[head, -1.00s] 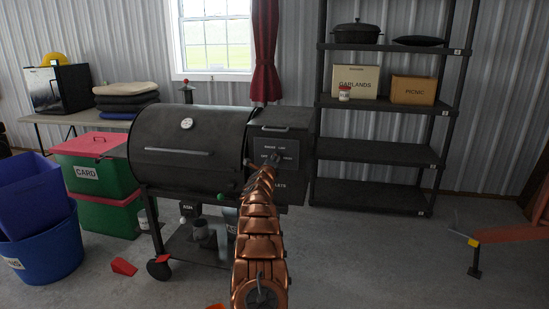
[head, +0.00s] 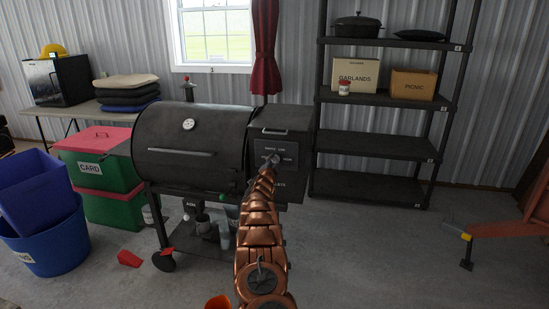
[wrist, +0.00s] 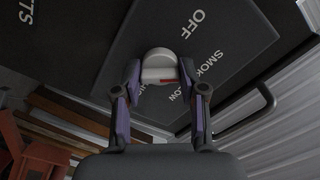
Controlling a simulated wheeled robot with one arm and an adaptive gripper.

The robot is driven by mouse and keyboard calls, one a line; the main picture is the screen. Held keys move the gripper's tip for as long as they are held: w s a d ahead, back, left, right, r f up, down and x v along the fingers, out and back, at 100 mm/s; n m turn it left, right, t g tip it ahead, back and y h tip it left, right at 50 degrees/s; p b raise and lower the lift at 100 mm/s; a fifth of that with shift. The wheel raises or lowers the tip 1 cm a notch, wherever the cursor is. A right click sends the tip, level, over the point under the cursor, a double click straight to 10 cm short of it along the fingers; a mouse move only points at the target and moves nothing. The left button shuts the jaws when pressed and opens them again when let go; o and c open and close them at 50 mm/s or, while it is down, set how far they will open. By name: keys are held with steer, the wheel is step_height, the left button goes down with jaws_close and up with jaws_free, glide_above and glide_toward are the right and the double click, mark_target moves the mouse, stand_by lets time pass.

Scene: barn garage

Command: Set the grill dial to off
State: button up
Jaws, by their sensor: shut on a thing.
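The grill (head: 190,150) is a black barrel smoker with a control box on its right side. The dial (wrist: 158,62) is a pale grey knob with a red mark, on a dark panel (wrist: 110,50) with white lettering. My gripper (wrist: 159,72) has a finger on each side of the dial and is shut on it. In the wrist view, OFF is printed above right of the dial, SMOKE to its right and LOW below right. Another label at lower left is partly hidden by a finger. I cannot tell which label the dial points at. My arm partly covers the panel in the head view.
A dark shelf (head: 375,146) with boxes and pots stands right of the grill. Green and red crates (head: 100,165) and blue tubs (head: 55,245) stand left. A red wedge (head: 129,259) lies on the floor.

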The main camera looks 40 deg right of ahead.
steer(key=n+p, duration=0.1)
steer(key=n, duration=0.1)
steer(key=n+p, duration=0.1)
steer(key=n, duration=0.2)
steer(key=shift+r+n, duration=0.2)
steer(key=shift+n, duration=0.1)
steer(key=n+p, duration=0.1)
steer(key=n, duration=0.3)
steer(key=shift+w+a+f+n, duration=0.1)
steer(key=shift+n, duration=0.3)
steer(key=o, duration=1.1)
steer(key=shift+o, duration=0.2)
